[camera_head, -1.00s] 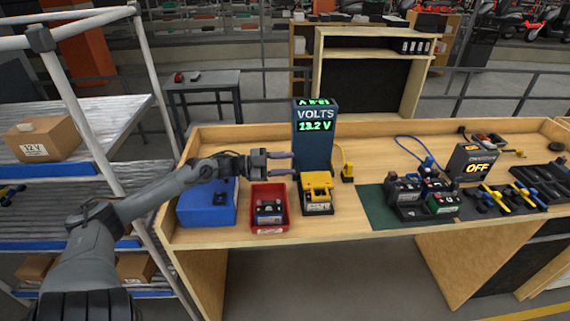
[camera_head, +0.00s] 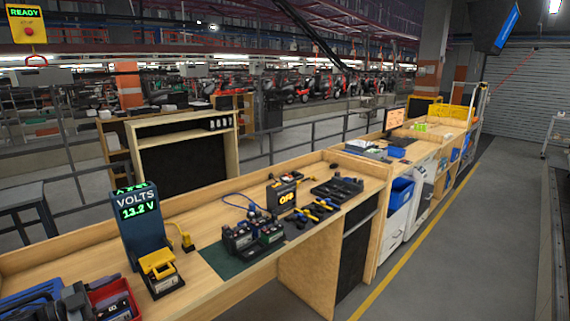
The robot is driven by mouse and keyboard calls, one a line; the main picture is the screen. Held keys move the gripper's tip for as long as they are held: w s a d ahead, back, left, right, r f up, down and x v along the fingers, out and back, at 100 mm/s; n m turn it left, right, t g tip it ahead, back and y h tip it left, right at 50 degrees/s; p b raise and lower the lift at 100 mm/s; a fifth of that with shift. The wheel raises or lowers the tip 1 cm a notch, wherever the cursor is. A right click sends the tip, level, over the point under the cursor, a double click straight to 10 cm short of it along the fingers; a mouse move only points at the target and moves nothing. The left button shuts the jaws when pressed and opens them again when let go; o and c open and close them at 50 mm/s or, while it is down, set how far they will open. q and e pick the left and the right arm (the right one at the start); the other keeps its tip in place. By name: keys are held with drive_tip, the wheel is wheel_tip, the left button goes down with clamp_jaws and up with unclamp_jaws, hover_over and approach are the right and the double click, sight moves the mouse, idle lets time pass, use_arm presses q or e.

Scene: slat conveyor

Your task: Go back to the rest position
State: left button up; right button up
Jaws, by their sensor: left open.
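My left gripper (camera_head: 76,302) shows as a grey shape at the bottom left edge, between the blue box (camera_head: 30,303) and the red bin (camera_head: 112,291). It is low in the picture and only partly in view, and I see nothing held in it. It is apart from the yellow-topped battery holder (camera_head: 160,268) in front of the volt meter (camera_head: 137,222), which reads 13.2 V. A dark battery (camera_head: 118,308) lies in the red bin. My right gripper is not in view.
The wooden bench (camera_head: 215,287) runs to the right. A green mat (camera_head: 222,262) carries several batteries (camera_head: 252,236). Beyond are a charger box reading OFF (camera_head: 283,194) and a black tool tray (camera_head: 337,189). The grey floor (camera_head: 440,250) at the right is clear.

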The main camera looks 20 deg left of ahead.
use_arm(q)
drive_tip(key=s+d+f+n, duration=0.2)
drive_tip(key=s+d+f, duration=0.1)
drive_tip(key=d+f, duration=0.35)
drive_tip(key=s+d+f+n, duration=0.2)
drive_tip(key=d+f+n, duration=0.1)
drive_tip(key=d+f, duration=0.4)
drive_tip(key=s+d+f+n+g+y, duration=0.2)
drive_tip(key=d+f+n+y, duration=0.15)
drive_tip(key=d, duration=0.85)
drive_tip(key=s+d+f+n+g+y, duration=0.2)
drive_tip(key=d+f+n+y, duration=0.15)
drive_tip(key=d, duration=0.85)
drive_tip(key=s+d+m+g, duration=0.2)
drive_tip(key=s+g, duration=0.7)
drive_tip(key=s, duration=0.2)
wheel_tip(320, 180, up, 25)
drive_tip(key=p, duration=2.6)
drive_tip(key=shift+s, duration=0.3)
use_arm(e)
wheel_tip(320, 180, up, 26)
use_arm(q)
drive_tip(key=shift+d, duration=0.1)
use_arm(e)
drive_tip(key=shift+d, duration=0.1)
